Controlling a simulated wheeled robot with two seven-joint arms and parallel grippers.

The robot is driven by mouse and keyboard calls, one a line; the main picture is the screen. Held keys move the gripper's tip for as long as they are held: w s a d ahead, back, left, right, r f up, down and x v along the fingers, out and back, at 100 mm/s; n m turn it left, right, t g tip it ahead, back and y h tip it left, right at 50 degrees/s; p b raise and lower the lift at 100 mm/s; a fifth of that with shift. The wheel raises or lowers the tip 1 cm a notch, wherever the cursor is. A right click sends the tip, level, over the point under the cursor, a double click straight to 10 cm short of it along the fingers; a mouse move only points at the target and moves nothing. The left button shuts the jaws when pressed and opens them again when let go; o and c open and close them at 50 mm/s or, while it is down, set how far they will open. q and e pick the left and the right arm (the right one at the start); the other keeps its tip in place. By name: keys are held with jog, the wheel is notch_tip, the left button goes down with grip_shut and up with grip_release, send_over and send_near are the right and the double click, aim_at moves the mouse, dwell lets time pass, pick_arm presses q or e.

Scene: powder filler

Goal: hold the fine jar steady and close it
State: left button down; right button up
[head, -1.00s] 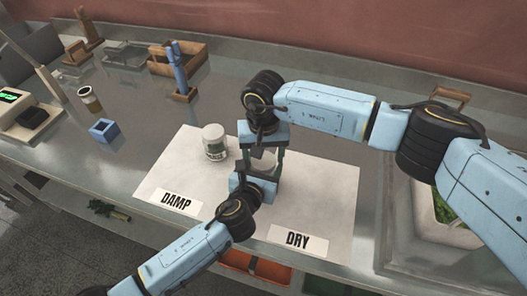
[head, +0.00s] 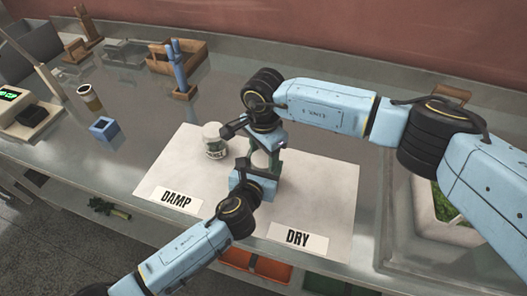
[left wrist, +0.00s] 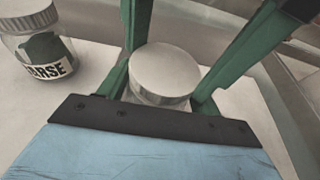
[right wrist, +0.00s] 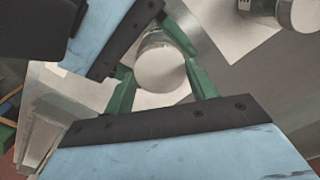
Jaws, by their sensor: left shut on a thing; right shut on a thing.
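The fine jar (head: 261,159) stands upright on the white mat and is mostly hidden between my two grippers. My left gripper (left wrist: 166,88) is shut on its body from the near side. The round pale lid (left wrist: 163,68) is on top of the jar in the left wrist view. My right gripper (right wrist: 160,75) comes from the far side and is shut at the lid, which shows as a pale disc between its green fingers in the right wrist view (right wrist: 160,68). I cannot tell how tightly the lid sits. The fine jar's label is hidden.
A lidded jar (head: 214,141), its label partly reading "ARSE" in the left wrist view (left wrist: 42,52), stands left of the grippers. DAMP (head: 176,200) and DRY (head: 297,238) cards lie at the mat's front.

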jog(key=m, duration=1.1)
jog(key=shift+m, duration=0.3)
jog(key=m, duration=0.5)
jog(key=shift+m, duration=0.3)
jog(key=m, duration=0.4)
jog(key=o, duration=1.1)
jog(key=shift+s, duration=0.1)
jog(key=shift+a, duration=0.1)
jog(key=shift+r, duration=2.2)
